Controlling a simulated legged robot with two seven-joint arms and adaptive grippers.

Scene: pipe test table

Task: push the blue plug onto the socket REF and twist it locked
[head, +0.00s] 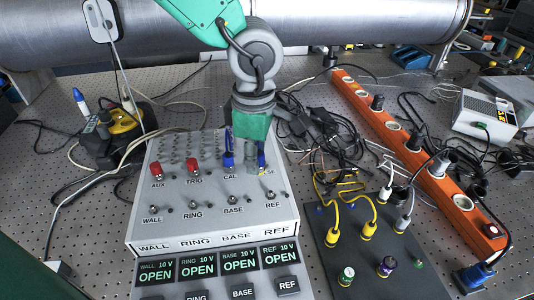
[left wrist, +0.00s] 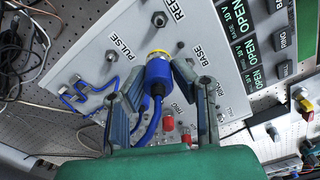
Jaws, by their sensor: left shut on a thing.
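The blue plug (left wrist: 158,74), with a yellow ring at its far end, is between the two fingers of my left gripper (left wrist: 160,88). A blue cable runs back from it. In the head view my left gripper (head: 254,160) reaches down over the right back of the grey box (head: 150,222), hiding most of the plug. In the left wrist view the plug's front points at the panel near the REF and BASE labels. The REF socket cannot be made out, nor whether the plug touches it. The REF display (head: 279,257) reads OPEN. My right gripper is not in view.
A switch row runs in front. A dark panel (head: 335,255) with yellow-cabled plugs and an orange power strip (head: 410,155) lie right. A large grey pipe (head: 340,22) crosses behind.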

